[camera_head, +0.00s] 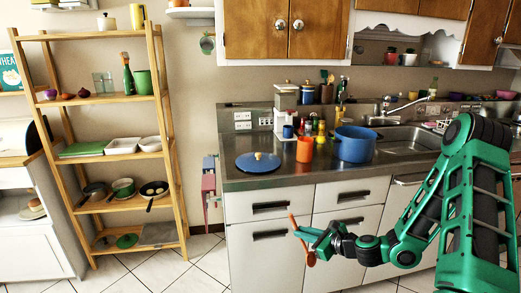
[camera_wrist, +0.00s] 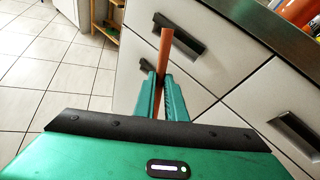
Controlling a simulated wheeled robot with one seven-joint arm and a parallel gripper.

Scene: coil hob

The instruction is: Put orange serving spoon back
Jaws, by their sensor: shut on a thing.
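My gripper (camera_head: 306,236) is shut on the orange serving spoon (camera_head: 310,259), in front of the white drawers and below the counter's front edge. The spoon is close to upright, with one end above the fingers and the other below them. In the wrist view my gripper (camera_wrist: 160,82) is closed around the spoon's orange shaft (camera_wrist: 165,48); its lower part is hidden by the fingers. An orange cup-shaped container (camera_head: 304,150) stands on the counter. A group of utensils (camera_head: 327,76) stands upright farther back.
A large blue pot (camera_head: 355,146) stands right of the orange container, and a blue lid (camera_head: 258,163) lies to its left. The counter's front edge (camera_head: 290,181) is above my gripper. Drawer handles (camera_wrist: 179,34) stick out close by. The tiled floor at left is clear.

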